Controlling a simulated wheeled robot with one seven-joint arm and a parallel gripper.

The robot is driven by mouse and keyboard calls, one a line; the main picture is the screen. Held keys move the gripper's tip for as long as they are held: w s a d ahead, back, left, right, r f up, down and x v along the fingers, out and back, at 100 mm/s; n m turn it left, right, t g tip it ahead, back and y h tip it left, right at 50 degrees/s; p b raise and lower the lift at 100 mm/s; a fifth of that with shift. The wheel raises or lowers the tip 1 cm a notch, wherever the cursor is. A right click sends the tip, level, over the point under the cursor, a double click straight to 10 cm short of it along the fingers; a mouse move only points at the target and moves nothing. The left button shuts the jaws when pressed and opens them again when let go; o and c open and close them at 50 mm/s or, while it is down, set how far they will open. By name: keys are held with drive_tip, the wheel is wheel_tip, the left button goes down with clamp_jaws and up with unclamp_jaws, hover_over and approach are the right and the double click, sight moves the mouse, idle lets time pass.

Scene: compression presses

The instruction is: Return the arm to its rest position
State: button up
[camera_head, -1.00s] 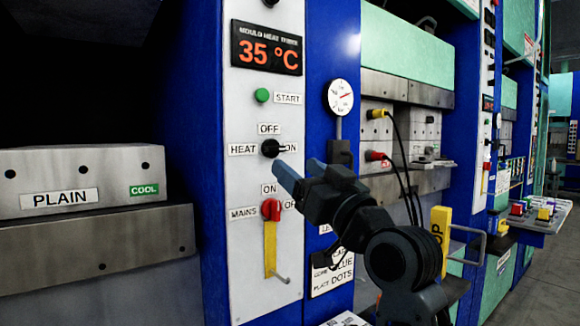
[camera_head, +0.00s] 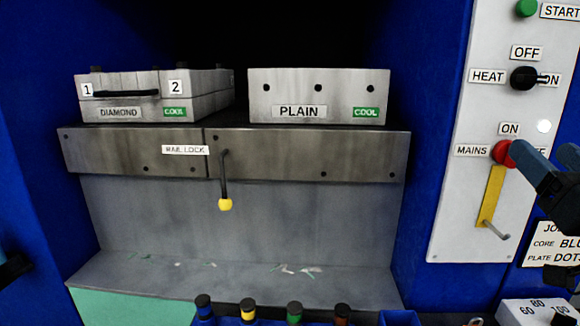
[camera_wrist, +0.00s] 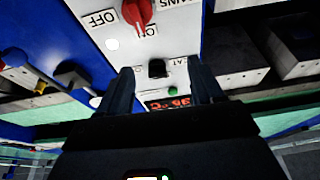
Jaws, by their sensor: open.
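My gripper (camera_head: 540,148) is at the right edge of the head view, with the rest of my arm mostly out of frame. Its fingers show in front of the control panel (camera_head: 455,215), just right of the red MAINS knob (camera_head: 505,153). In the wrist view my gripper (camera_wrist: 161,68) has its two dark fingers apart with nothing held between them. The black HEAT knob (camera_wrist: 157,68) shows in the gap, and the red temperature display (camera_wrist: 168,103) is partly hidden behind the gripper body. The black HEAT knob in the head view (camera_head: 523,78) is above the fingers.
A DIAMOND mould (camera_head: 150,95) and a PLAIN mould (camera_head: 318,90), both labelled COOL, sit on the press shelf (camera_head: 300,150). A rail-lock lever (camera_head: 224,180) with a yellow knob hangs below. Several coloured knobs line the front bottom. The space before the press is clear.

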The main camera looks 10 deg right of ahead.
drive_tip(key=s+a+f+g+y, duration=0.1)
drive_tip(key=s+a+f, duration=0.2)
drive_tip(key=f, duration=0.4)
drive_tip(key=s+a+f+n+g+y, duration=0.1)
drive_tip(key=s+a+f, duration=0.25)
drive_tip(key=f, duration=0.35)
drive_tip(key=s+a+f+g+y, duration=0.1)
drive_tip(key=s+a+f, duration=0.25)
drive_tip(key=f, duration=0.35)
drive_tip(key=s+a+f+n+g+y, duration=0.1)
drive_tip(key=s+a+f, duration=0.1)
drive_tip(key=s, duration=0.4)
drive_tip(key=s+a+f+g+y, duration=0.1)
drive_tip(key=s+a+f, duration=0.2)
drive_tip(key=s, duration=0.4)
drive_tip(key=s+a+f+n+g+y, duration=0.1)
drive_tip(key=s+a+f, duration=0.2)
drive_tip(key=s, duration=0.4)
drive_tip(key=shift+s+a+n, duration=0.25)
drive_tip(key=shift+a+n, duration=0.05)
drive_tip(key=shift+a, duration=0.25)
